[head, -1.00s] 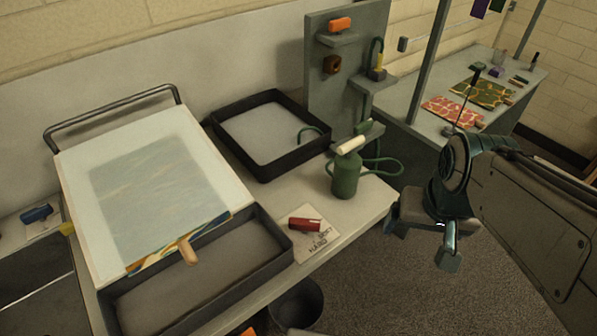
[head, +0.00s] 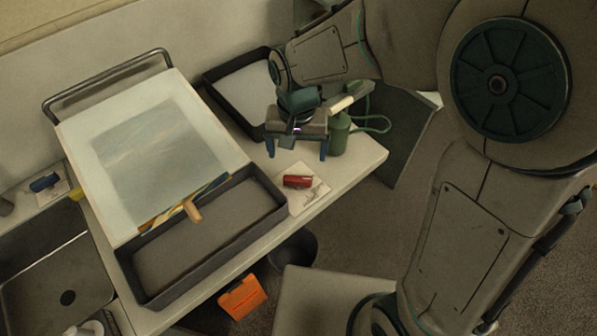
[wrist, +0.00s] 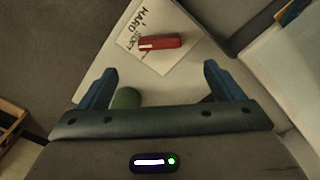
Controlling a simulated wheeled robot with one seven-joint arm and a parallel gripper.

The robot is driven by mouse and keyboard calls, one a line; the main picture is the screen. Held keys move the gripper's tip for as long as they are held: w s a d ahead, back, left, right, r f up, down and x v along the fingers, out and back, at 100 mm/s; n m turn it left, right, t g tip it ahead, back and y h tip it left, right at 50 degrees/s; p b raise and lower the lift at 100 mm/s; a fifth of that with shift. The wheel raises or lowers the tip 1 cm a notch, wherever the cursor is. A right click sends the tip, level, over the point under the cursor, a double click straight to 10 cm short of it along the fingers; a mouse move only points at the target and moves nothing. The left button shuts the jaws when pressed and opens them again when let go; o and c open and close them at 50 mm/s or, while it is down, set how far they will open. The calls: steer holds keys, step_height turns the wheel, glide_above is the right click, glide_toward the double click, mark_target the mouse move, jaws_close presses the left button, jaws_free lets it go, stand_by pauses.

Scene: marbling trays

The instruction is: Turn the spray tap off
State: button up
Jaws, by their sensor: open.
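No part is plainly marked as the spray tap. A red handle-like piece (head: 297,181) lies on a white card (head: 312,197) on the bench; the wrist view shows the red piece (wrist: 160,43) too, with "HARD" readable on the card (wrist: 133,38). A blue handle-like piece (head: 44,183) sits on a small pale plate by the sink at left. My gripper (head: 297,150) is open and empty above the bench, behind the red piece and left of the green sprayer (head: 339,135). In the wrist view my gripper's fingers (wrist: 160,72) point towards the card.
A tilted pale board (head: 115,205) rests by a dark tray (head: 270,212) in front; another dark tray (head: 215,82) stands behind, partly hidden by my arm. A sink (head: 20,290) is at left. A dark bucket (head: 300,247) and an orange object (head: 243,297) are below the bench edge.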

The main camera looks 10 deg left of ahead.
mark_target(298, 178)
step_height(298, 178, down, 10)
steer(key=shift+f+p, duration=0.15)
steer(key=shift+p, duration=0.25)
steer(key=c, duration=1)
